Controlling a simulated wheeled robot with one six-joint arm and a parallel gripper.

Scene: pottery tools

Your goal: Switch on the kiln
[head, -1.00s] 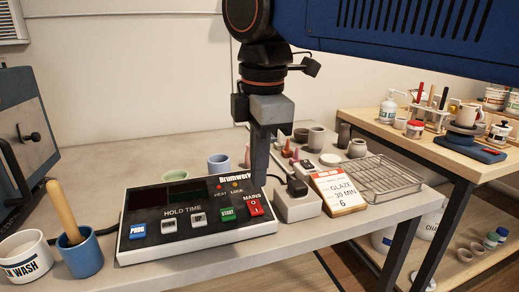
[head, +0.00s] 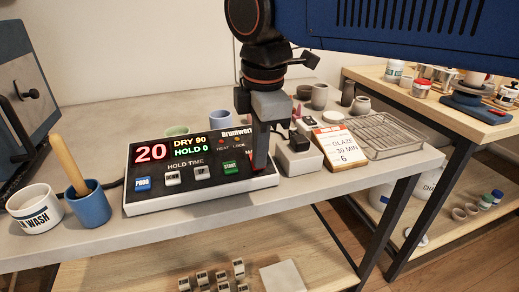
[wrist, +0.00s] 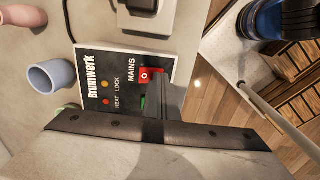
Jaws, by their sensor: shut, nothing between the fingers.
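The kiln controller (head: 190,202), a black-faced box marked Brumwerk, lies on the grey table. Its display (head: 152,152) is lit, with a red 20 beside DRY 90 and HOLD 0. My gripper (head: 261,166) is shut and empty, pointing down at the controller's right end. In the head view it hides most of the MAINS switch. The wrist view shows the red MAINS switch (wrist: 150,76) right at the fingertips; I cannot tell if they touch. The green START button (head: 230,167) is left of the gripper. The kiln (head: 22,75) stands at the far left.
A white socket block with a black plug (head: 299,158) and a GLAZE card (head: 340,145) stand close right of my gripper. A wire rack (head: 382,135) lies beyond. A blue cup with a wooden tool (head: 88,207) and a white WASH pot (head: 35,208) stand left.

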